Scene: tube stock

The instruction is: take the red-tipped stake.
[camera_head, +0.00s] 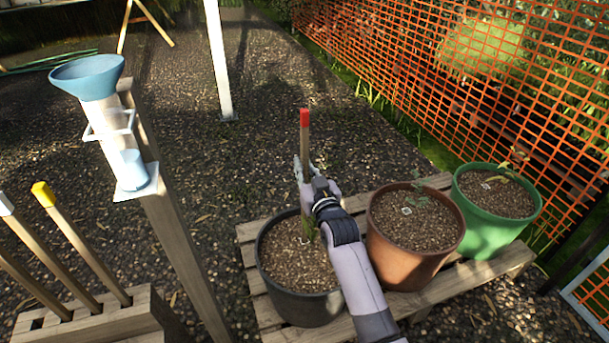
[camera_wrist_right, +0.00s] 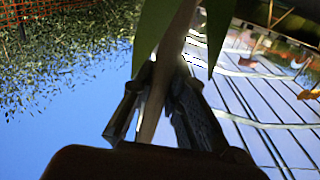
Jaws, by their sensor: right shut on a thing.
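The red-tipped stake (camera_head: 305,138) stands about upright over the black pot (camera_head: 300,306) in the head view. My right gripper (camera_head: 308,178) is shut on the stake below its red tip. Its arm comes in from the lower right and covers part of the pot. In the right wrist view the stake (camera_wrist_right: 166,70) runs between the two fingers (camera_wrist_right: 160,95), with green leaves beside it. Whether the stake's lower end is in the soil is hard to tell. My left gripper is not in view.
A brown pot (camera_head: 418,267) and a green pot (camera_head: 497,222) stand right of the black pot on a wooden pallet (camera_head: 246,232). A yellow-tipped stake (camera_head: 70,230) stands in a wooden block (camera_head: 100,322) at left. A rain gauge (camera_head: 105,120) tops a post. Orange mesh fences the right.

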